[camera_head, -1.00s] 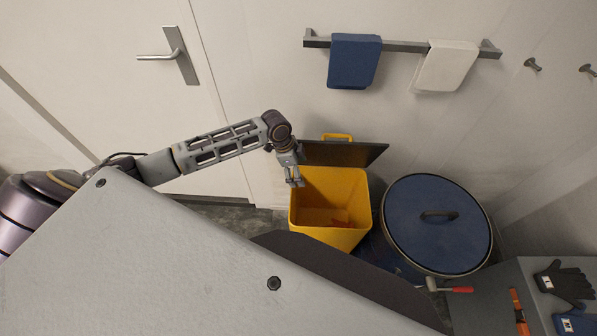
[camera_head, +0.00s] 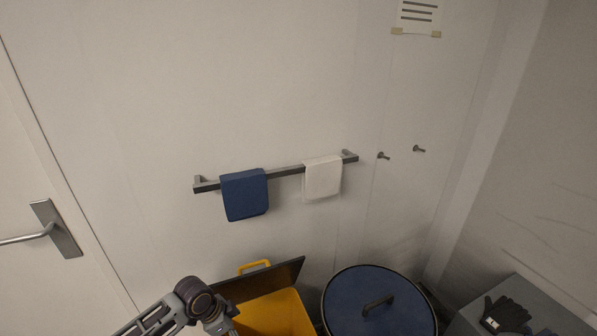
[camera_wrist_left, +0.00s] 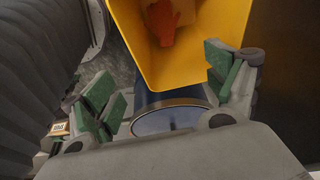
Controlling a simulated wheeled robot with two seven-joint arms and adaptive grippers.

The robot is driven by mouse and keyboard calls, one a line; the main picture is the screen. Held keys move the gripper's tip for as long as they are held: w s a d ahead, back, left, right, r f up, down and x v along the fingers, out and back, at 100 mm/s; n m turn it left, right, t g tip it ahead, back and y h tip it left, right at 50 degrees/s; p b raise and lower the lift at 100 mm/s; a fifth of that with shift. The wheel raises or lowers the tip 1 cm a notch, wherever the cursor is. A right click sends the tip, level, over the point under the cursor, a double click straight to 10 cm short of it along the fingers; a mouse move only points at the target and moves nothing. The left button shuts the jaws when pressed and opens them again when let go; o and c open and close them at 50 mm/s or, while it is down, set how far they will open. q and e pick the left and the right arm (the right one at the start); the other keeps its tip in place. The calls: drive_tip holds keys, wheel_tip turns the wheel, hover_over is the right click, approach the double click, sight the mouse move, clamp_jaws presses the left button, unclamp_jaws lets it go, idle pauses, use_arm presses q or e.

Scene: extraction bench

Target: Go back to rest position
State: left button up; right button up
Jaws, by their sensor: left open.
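My left gripper (camera_wrist_left: 165,100) is open and empty in the left wrist view, its two green-padded fingers spread apart. The yellow bin (camera_wrist_left: 205,55) lies beyond the fingertips there, with a red-orange item (camera_wrist_left: 163,22) inside it. In the head view my left arm comes in at the bottom, and its wrist is beside the yellow bin (camera_head: 277,316); the fingers are cut off by the lower edge. The bin's dark lid (camera_head: 262,281) stands open against the wall. My right gripper is in neither view.
A drum with a blue lid (camera_head: 378,302) stands right of the bin. A grey bench (camera_head: 535,290) with black gloves (camera_head: 505,314) is at the lower right. A wall rail (camera_head: 285,172) carries a blue towel (camera_head: 244,195) and a white towel (camera_head: 322,178). A door handle (camera_head: 55,230) is at left.

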use_arm(q)
drive_tip(key=shift+s+d+r+n+t, duration=0.9)
drive_tip(key=shift+s+d+r+n, duration=1.3)
drive_tip(key=shift+s, duration=1.9)
drive_tip(key=s+a+r+n+y, duration=0.2)
drive_tip(key=s+a+n+y, duration=0.1)
drive_tip(key=s+a+n, duration=0.45)
wheel_tip(320, 180, down, 34)
drive_tip(key=s+m+g, duration=0.1)
drive_tip(key=s, duration=0.1)
drive_tip(key=s+a+f, duration=0.2)
drive_tip(key=s+f, duration=0.7)
drive_tip(key=s, duration=0.2)
drive_tip(key=s+a+f+g, duration=0.1)
drive_tip(key=s+a+f, duration=0.1)
drive_tip(key=s+f, duration=0.8)
drive_tip(key=shift+s+a, duration=0.2)
drive_tip(key=shift+s, duration=0.35)
